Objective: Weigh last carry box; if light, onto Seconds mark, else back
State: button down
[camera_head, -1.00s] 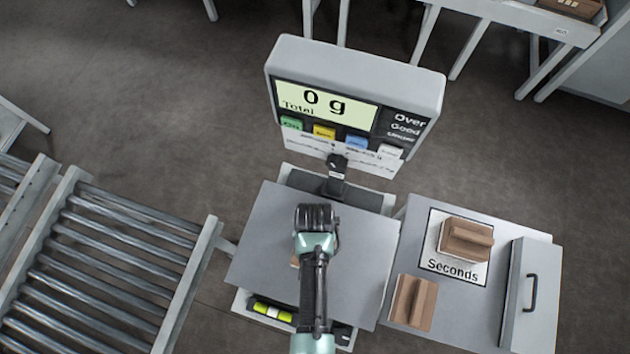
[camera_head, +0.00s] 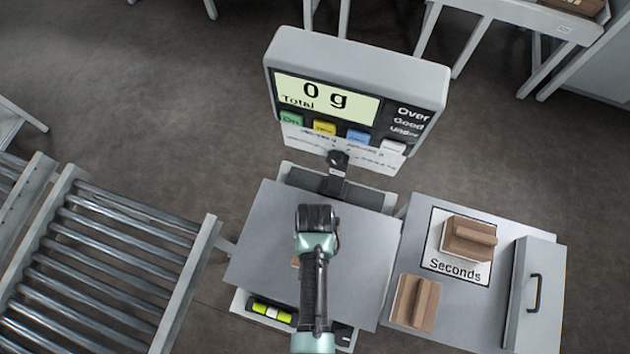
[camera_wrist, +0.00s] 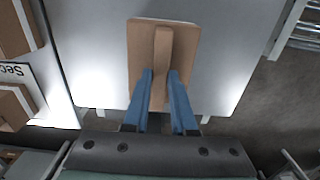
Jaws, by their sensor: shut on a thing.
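A brown carry box (camera_wrist: 145,42) with a raised handle rib is between my gripper's blue fingers (camera_wrist: 162,85) in the wrist view. The fingers are shut on its handle. In the head view my gripper (camera_head: 316,245) is over the scale plate (camera_head: 262,255), and my arm hides nearly all of the box. I cannot tell whether the box touches the plate. The scale display (camera_head: 326,99) reads 0 g Total. The Seconds mark (camera_head: 443,265) lies on the side table, with one brown carry box (camera_head: 468,240) on it. Another box (camera_head: 414,302) stands in front of the mark.
A roller conveyor (camera_head: 100,265) is at the left. A grey raised panel with a black handle (camera_head: 534,292) stands on the right of the side table (camera_head: 465,312). A yellow-green level (camera_head: 271,312) shows below the plate's front edge. Another stand (camera_head: 520,18) is at the back right.

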jog(key=shift+f, duration=0.25)
jog(key=c, duration=0.6)
grip_release()
jog(key=shift+c, duration=0.2)
jog(key=shift+c, duration=0.2)
jog(key=shift+c, duration=1.4)
jog(key=shift+r, duration=0.15)
notch_tip(320, 180, up, 7)
jog(key=p, duration=0.7)
